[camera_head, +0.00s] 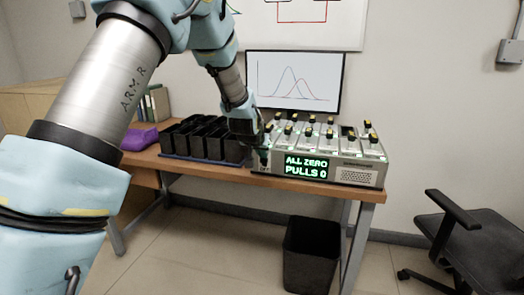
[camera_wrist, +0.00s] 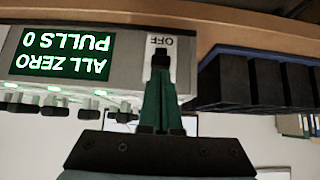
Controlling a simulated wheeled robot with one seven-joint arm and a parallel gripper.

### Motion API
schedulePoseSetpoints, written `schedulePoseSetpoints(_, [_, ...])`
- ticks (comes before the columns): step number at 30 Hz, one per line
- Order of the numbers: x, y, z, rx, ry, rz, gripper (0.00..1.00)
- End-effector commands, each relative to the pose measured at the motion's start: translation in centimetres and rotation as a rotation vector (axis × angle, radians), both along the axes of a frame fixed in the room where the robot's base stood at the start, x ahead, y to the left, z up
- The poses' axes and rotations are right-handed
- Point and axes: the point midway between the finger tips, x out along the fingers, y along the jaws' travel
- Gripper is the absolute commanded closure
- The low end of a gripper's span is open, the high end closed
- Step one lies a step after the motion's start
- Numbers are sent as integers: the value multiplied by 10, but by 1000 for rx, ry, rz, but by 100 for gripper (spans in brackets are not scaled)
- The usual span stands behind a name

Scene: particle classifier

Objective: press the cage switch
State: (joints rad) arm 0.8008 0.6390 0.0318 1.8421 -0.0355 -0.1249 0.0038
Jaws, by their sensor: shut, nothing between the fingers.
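The grey classifier box (camera_head: 345,176) stands on the table, with a green-lit display (camera_head: 306,167) reading "ALL ZERO PULLS 0". In the wrist view the box appears upside down, with its display (camera_wrist: 62,55) on the left. An "OFF" label (camera_wrist: 161,41) is on the box's front panel, right at my fingertips. My gripper (camera_head: 264,160) is shut and empty at the left end of the box. In the wrist view my gripper (camera_wrist: 161,60) points at the panel just by the label. The fingers cover the switch area, and I cannot tell whether they touch it.
Several black bins (camera_head: 196,140) stand on a blue tray left of the box. A purple item (camera_head: 139,139) lies at the table's left. A waste bin (camera_head: 311,252) stands under the table edge, and an office chair (camera_head: 470,245) is at right.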

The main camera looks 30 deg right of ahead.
Motion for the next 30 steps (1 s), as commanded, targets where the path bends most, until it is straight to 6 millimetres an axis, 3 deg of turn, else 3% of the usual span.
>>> schedulePoseSetpoints(6, [0,0,-2,1,1,0,100])
schedulePoseSetpoints(15, [0,0,-31,1,1,0,100])
schedulePoseSetpoints(25, [0,0,-29,3,3,0,100])
schedulePoseSetpoints(30, [3,-1,-11,0,0,0,100])
